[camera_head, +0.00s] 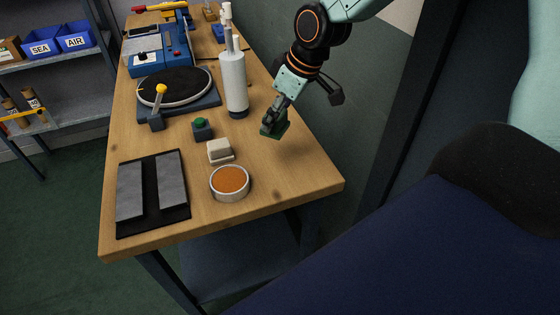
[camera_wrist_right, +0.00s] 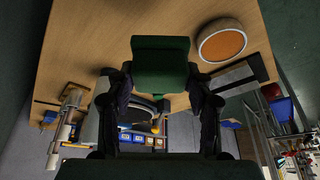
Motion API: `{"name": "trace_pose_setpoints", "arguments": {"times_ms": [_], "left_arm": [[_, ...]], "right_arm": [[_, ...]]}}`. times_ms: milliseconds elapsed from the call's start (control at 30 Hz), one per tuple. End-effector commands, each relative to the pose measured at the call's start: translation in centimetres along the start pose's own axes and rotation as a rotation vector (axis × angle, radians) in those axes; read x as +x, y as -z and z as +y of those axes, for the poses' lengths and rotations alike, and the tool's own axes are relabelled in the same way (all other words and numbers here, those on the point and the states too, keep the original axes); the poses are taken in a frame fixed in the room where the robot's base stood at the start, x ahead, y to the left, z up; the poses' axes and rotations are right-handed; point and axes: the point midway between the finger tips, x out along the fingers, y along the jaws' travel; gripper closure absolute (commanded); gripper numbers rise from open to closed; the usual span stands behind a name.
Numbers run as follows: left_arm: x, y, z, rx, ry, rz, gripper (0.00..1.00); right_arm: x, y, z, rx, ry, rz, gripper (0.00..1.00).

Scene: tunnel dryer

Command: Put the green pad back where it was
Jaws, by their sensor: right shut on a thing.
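The green pad (camera_head: 272,130) is a small dark green block near the table's right edge. My right gripper (camera_head: 277,115) is shut on it from above. In the right wrist view the pad (camera_wrist_right: 161,62) sits between the two dark fingers, with its far end past the fingertips. I cannot tell whether its underside touches the table. My left gripper is not in view.
On the wooden table (camera_head: 285,177) are a round orange-filled dish (camera_head: 230,180), a pale block (camera_head: 220,150), a dark block with a green knob (camera_head: 202,129), a black mat with grey strips (camera_head: 152,190), a white cylinder (camera_head: 233,83) and a turntable (camera_head: 174,86). Bare wood lies right of the dish.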

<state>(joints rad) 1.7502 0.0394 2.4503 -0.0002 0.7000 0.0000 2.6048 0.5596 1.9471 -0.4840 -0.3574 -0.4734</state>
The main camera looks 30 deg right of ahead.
Motion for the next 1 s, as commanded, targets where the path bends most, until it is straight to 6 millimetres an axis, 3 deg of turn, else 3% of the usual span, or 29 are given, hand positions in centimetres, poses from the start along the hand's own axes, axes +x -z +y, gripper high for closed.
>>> {"name": "trace_pose_setpoints", "arguments": {"times_ms": [133,400,667,833,1000], "left_arm": [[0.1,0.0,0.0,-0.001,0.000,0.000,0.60],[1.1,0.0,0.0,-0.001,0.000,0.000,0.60],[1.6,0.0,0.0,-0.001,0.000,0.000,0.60],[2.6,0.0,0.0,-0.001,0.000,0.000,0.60],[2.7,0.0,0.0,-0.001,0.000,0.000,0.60]], "right_arm": [[0.6,-0.2,-0.1,-0.015,0.006,-0.003,0.78],[4.9,-2.2,0.0,-0.013,0.006,-0.004,0.78],[6.6,-3.0,0.1,-0.011,0.004,-0.002,0.78],[8.9,-4.0,0.1,-0.011,0.004,-0.002,0.78],[9.2,-4.1,0.1,-0.012,0.002,0.000,0.78]]}}
